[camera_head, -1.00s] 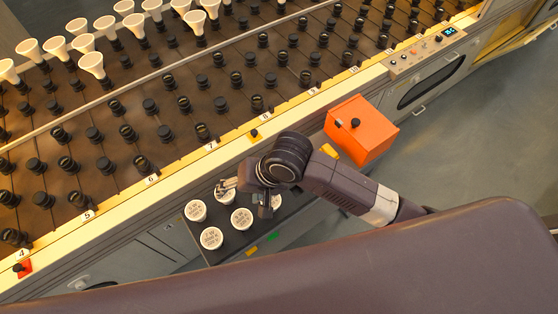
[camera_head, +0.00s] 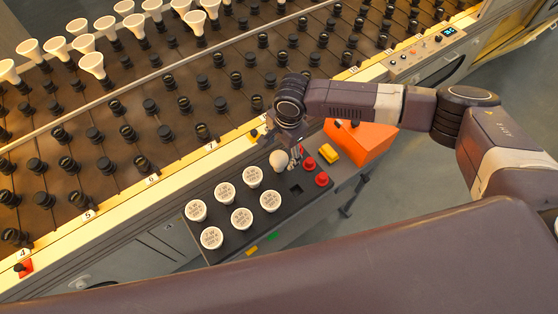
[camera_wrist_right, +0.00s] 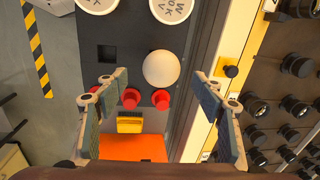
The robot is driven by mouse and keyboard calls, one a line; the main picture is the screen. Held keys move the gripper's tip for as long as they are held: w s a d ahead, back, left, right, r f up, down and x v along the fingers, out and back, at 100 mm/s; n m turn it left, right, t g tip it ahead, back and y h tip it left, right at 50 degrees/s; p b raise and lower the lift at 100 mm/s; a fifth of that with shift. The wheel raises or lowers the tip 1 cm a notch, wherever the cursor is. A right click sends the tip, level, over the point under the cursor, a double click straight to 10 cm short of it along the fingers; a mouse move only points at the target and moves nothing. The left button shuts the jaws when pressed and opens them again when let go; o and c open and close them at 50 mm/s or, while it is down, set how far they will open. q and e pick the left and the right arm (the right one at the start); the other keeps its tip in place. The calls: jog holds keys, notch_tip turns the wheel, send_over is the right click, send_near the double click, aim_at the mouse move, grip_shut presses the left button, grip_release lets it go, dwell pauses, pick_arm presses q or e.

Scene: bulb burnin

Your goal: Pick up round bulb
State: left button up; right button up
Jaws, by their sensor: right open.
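The round bulb (camera_head: 279,160) is a plain pale globe in the dark tray (camera_head: 222,249), near the tray's back edge. It also shows whole in the right wrist view (camera_wrist_right: 161,66). My right gripper (camera_head: 294,153) is open and empty, close to the bulb and pointing down at the tray. In the right wrist view its fingers (camera_wrist_right: 160,80) stand wide apart, one on each side of the bulb in the picture. I see no contact, and the height gap is hard to judge. My left gripper is not in view.
Several labelled white bulbs (camera_head: 212,238) stand left of the round one. Red caps (camera_head: 321,179), a yellow block (camera_head: 328,155) and an orange box (camera_head: 370,138) are on the right. The rack (camera_head: 130,190) with its sockets rises behind a yellow rail.

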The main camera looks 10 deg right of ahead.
aim_at(279, 156)
jog(key=shift+w+a+f+p, duration=0.1)
jog(key=shift+w+f+p, duration=0.05)
jog(key=shift+f, duration=0.9)
jog(key=shift+w+a+f+p, duration=0.1)
jog(key=shift+w+f+p, duration=0.1)
jog(key=shift+f, duration=0.8)
jog(key=shift+w+a+f+p, duration=0.1)
jog(key=shift+f+p, duration=0.05)
jog(key=shift+f, duration=0.9)
jog(key=shift+c, duration=0.7)
jog(key=c, duration=1.1)
jog(key=shift+r, duration=0.1)
